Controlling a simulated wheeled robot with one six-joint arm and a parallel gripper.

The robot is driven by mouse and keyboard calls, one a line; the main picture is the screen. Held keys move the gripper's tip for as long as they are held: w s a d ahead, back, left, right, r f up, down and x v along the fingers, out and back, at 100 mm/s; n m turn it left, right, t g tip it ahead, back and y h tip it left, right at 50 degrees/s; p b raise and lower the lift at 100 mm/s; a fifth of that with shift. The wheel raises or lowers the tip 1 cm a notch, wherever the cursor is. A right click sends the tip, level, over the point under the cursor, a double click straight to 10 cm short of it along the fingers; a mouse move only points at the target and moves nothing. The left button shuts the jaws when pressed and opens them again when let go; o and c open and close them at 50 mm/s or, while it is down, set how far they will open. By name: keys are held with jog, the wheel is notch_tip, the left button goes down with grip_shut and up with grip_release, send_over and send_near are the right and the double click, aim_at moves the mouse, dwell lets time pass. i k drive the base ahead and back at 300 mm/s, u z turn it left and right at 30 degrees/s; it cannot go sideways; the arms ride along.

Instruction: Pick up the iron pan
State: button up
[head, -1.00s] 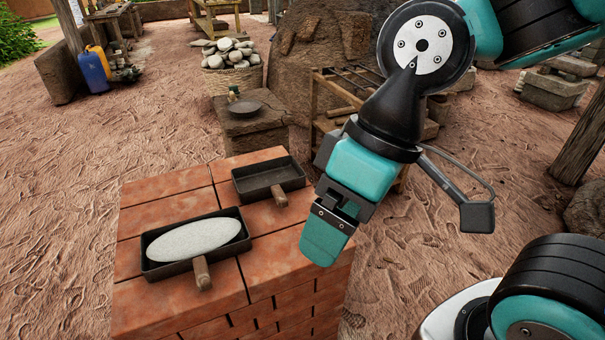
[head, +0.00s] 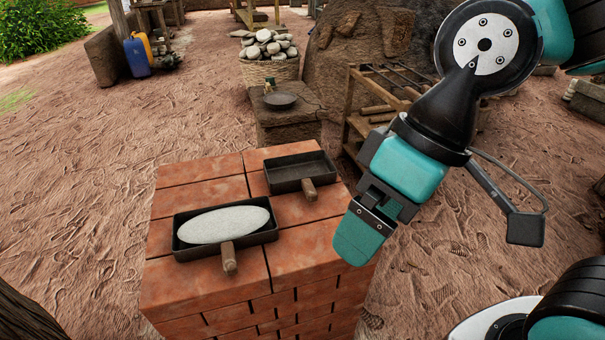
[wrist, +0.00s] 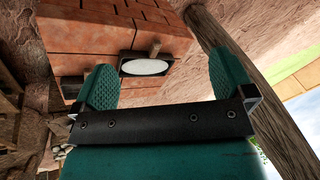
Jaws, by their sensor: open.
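Two dark rectangular pans with wooden handles rest on a brick block (head: 205,190). The nearer, longer pan (head: 200,253) holds a pale oval slab (head: 225,224); the smaller pan (head: 298,172) behind it to the right is empty. I cannot tell which is the iron pan. My gripper (head: 354,246) is to the right of both pans, over the block's right side in the picture, pointing down and touching neither. In the wrist view my gripper (wrist: 166,82) is open and empty, with the slab-bearing pan (wrist: 123,68) showing beyond the gap between the fingers.
A dark round dish (head: 280,100) sits on a low stand (head: 288,127) behind the block. A basket of stones (head: 268,70) and a wooden rack (head: 365,110) stand farther back. A dark trunk (head: 25,315) is at the lower left. Open dirt ground lies left and right of the block.

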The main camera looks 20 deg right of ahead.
aim_at(305, 171)
jog(key=u, duration=0.05)
jog(key=k, duration=0.6)
jog(key=z, duration=0.6)
jog(key=i, duration=1.35)
jog(key=u, duration=0.6)
